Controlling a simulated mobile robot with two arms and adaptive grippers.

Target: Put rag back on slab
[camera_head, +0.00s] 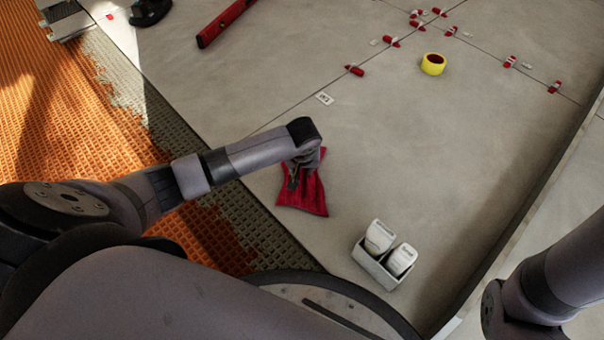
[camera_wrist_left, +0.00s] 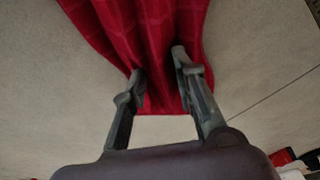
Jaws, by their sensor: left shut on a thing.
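The red rag (camera_head: 306,194) is at the near part of the grey tile slab (camera_head: 400,140), close to its left edge. My left gripper (camera_head: 297,178) is over the rag and shut on it. In the left wrist view the rag (camera_wrist_left: 160,40) runs up from between the two fingers (camera_wrist_left: 158,82) and is gathered in folds there. I cannot tell how much of the rag touches the slab. My right arm shows at the lower right, but its gripper is out of view.
A grey holder (camera_head: 372,270) with two white bottles stands right of the rag, near the front. A yellow tape roll (camera_head: 433,64), red levelling clips (camera_head: 354,70) and a red level (camera_head: 222,24) lie farther back. Orange matting (camera_head: 60,120) borders the slab at left.

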